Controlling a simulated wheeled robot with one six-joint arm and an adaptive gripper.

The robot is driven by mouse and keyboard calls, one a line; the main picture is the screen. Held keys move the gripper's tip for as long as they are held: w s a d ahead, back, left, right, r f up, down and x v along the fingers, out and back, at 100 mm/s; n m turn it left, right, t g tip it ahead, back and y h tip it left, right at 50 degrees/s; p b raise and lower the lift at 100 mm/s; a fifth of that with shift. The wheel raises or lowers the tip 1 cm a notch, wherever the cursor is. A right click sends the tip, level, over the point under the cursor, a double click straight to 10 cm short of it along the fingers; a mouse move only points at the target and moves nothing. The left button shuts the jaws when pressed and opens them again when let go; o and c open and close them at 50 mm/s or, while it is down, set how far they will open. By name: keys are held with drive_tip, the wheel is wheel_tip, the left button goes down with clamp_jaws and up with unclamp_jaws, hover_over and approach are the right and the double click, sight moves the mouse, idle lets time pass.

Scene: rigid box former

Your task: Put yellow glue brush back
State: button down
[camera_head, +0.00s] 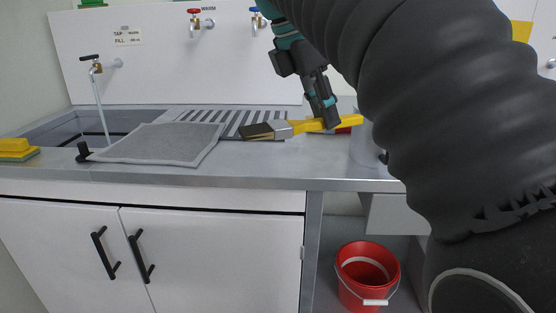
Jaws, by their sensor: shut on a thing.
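The yellow glue brush (310,125) has a yellow handle, a metal ferrule and dark bristles. It lies roughly level in the picture, bristles to the left, above or at the steel counter near the slotted drainer. I cannot tell whether it touches the counter. My gripper (328,120) points down and is shut on the brush's yellow handle. Part of a red thing (343,130) shows behind the handle, and I cannot tell what it is. A grey upright surface (366,145), perhaps a container, stands just right of the handle, partly hidden by my arm.
A grey cloth (160,143) lies on the counter (260,172) beside the sink (60,130), where water runs from a tap (97,75). A yellow sponge (15,148) lies at far left. A red bucket (367,275) stands below. My arm hides much of the right side.

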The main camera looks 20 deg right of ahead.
hover_over(298, 158)
drive_tip(key=a, duration=0.1)
drive_tip(key=f, duration=0.7)
drive_tip(key=shift+s+a, duration=0.15)
drive_tip(key=shift+a, duration=0.05)
drive_tip(key=shift+f+b, duration=0.4)
drive_tip(key=shift+f, duration=1.55)
drive_tip(key=c, duration=1)
unclamp_jaws()
drive_tip(key=shift+f, duration=0.1)
